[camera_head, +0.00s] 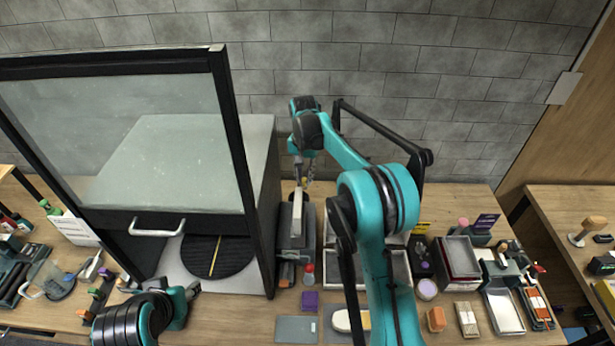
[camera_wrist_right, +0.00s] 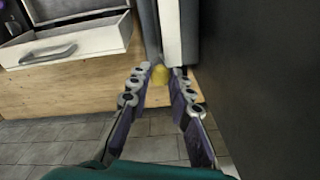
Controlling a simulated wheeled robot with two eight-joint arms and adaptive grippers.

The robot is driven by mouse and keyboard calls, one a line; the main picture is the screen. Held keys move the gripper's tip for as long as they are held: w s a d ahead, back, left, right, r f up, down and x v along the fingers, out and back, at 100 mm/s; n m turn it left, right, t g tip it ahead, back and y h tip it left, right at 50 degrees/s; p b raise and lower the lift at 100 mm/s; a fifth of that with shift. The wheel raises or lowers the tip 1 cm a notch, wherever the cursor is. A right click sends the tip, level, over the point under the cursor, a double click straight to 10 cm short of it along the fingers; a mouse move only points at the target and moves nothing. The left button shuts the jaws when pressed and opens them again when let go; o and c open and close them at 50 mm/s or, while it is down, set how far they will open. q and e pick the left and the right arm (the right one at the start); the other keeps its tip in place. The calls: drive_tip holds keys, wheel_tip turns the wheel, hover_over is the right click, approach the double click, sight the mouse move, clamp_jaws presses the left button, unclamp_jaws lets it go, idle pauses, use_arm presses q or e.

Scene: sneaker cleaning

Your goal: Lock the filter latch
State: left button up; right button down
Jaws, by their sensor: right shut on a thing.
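The filter unit appears to be the narrow grey device (camera_head: 297,235) beside the black cabinet, with a pale upright block on it. My right gripper (camera_head: 304,182) points down at the top of this device. Whether the latch is locked cannot be seen. My left gripper (camera_head: 192,291) is low in front of the cabinet; its fingers are too small to read.
The cabinet (camera_head: 262,190) with a raised glass front stands close left of the device. Its dark wall also fills the right of the wrist view (camera_wrist_right: 270,80). Trays, boxes and brushes crowd the table at right. A grey mat (camera_head: 297,329) lies in front.

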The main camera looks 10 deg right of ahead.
drive_tip(key=shift+a+m+b, duration=0.2)
drive_tip(key=shift+a+m, duration=0.3)
drive_tip(key=shift+m, duration=0.75)
drive_tip(key=shift+a+m+b, duration=0.15)
drive_tip(key=shift+a+m, duration=0.35)
drive_tip(key=shift+m, duration=0.75)
drive_tip(key=shift+w, duration=0.1)
drive_tip(key=c, duration=1.4)
unclamp_jaws()
drive_tip(key=shift+o, duration=0.2)
drive_tip(key=shift+r, duration=0.1)
wheel_tip(320, 180, up, 12)
